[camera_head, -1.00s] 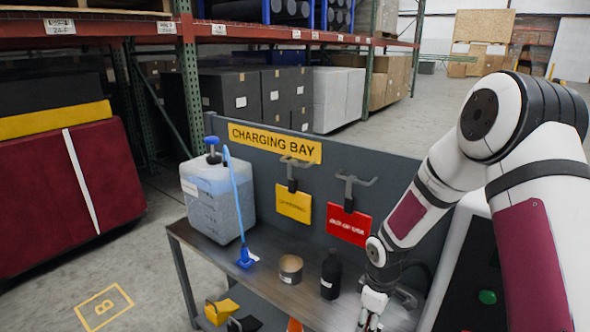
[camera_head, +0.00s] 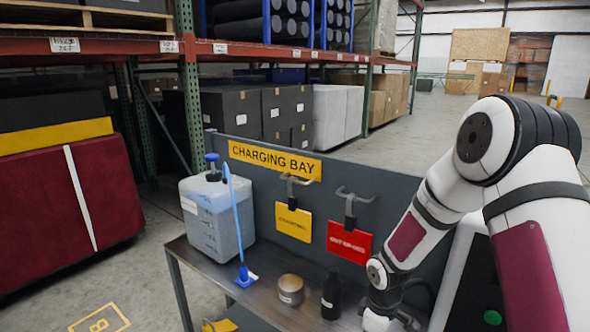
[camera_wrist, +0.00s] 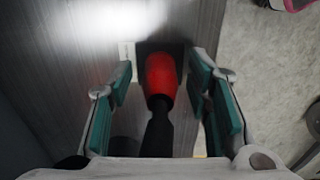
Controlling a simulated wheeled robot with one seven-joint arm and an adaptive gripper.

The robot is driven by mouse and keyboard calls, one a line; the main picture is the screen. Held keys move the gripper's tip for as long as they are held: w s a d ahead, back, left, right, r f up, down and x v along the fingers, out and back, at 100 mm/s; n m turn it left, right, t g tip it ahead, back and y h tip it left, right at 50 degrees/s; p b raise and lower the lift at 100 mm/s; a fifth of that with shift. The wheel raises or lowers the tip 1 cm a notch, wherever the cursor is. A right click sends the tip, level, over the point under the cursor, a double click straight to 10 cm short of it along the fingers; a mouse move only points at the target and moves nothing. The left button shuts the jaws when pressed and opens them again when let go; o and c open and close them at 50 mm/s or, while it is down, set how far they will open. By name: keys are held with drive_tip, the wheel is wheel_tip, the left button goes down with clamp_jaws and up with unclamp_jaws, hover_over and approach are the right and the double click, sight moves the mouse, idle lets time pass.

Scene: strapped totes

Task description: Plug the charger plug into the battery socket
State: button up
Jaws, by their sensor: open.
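The charger plug (camera_wrist: 160,78) shows in the wrist view as a red body with a black grip or cable running down toward my wrist. It sits on or just above a dark square patch on the metal bench. My gripper (camera_wrist: 165,85) is open, with one green-padded finger on each side of the plug and a visible gap on both sides. In the head view my gripper (camera_head: 388,322) is at the lower edge, low over the bench, and its fingertips are cut off. I cannot make out the battery socket in either view.
The bench (camera_head: 215,272) carries a large jug (camera_head: 215,215), a blue nozzle, a round tin (camera_head: 290,290) and a black bottle (camera_head: 331,294). Yellow (camera_head: 293,221) and red (camera_head: 349,242) signs hang behind. A charger cabinet with a green button (camera_head: 492,317) stands right.

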idle(0.5)
clamp_jaws()
drive_tip(key=shift+r, duration=0.1)
drive_tip(key=shift+r+p, duration=2.2)
drive_tip(key=shift+r, duration=0.7)
drive_tip(key=shift+r+p, duration=1.85)
drive_tip(key=shift+r, duration=1.15)
